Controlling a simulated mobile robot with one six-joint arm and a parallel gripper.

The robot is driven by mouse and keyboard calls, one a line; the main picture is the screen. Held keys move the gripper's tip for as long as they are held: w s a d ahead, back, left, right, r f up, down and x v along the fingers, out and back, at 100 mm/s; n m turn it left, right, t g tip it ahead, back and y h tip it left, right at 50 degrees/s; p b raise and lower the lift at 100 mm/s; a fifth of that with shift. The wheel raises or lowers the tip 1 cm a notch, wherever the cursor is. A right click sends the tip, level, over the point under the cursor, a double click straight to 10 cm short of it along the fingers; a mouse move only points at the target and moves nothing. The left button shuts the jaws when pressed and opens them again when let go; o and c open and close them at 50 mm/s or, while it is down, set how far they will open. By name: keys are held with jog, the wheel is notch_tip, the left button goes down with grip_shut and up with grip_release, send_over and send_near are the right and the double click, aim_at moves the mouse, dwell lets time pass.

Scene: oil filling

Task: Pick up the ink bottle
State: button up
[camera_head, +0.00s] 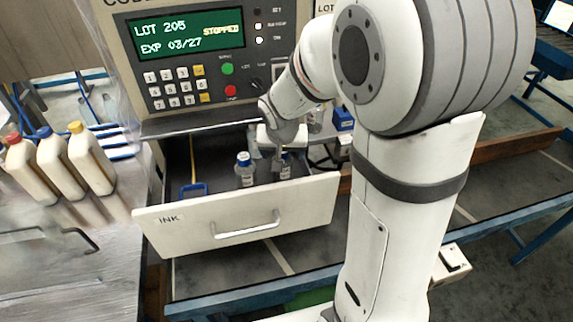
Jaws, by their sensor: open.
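A drawer labelled INK (190,228) stands pulled open below the coding machine. My gripper reaches down into the drawer from above, at the second bottle's top. Its fingers are small and partly hidden here; it is open. I cannot tell whether a finger touches the bottle.
The machine panel (190,60) with a green screen overhangs the drawer's back. A blue item (194,189) lies at the drawer's left. Several cream bottles with coloured caps (60,160) stand on the metal table (95,260) at left.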

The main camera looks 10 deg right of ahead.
jog(key=shift+x, duration=0.8)
jog(key=shift+s, duration=0.1)
jog(key=c, duration=1.5)
